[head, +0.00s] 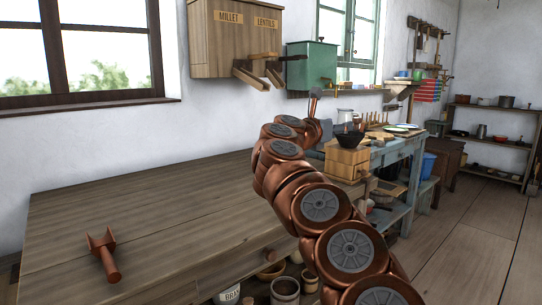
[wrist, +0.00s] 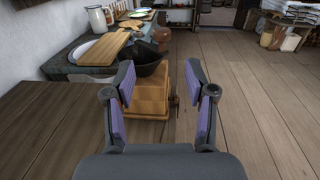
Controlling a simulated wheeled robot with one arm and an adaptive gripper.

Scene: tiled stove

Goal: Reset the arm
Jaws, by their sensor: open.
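My arm, copper-coloured with grey joint caps, reaches over the wooden table (head: 150,215) in the head view. My gripper (wrist: 168,80) is open and empty in the wrist view, with its two purple-padded fingers apart. Beyond the fingers are a wooden box (wrist: 152,100) and a black bowl (wrist: 146,58). The same box (head: 347,162) and bowl (head: 350,139) show just right of my arm in the head view. The gripper's fingers are hard to make out in the head view. I cannot tell the exact distance from fingers to box.
A copper-coloured handled tool (head: 106,256) lies on the table's left part; the table's middle is bare. A millet and lentils dispenser (head: 236,40) and a green box (head: 312,66) hang on the wall. A blue-grey bench (head: 398,150) stands behind. Open floor (wrist: 240,100) lies right.

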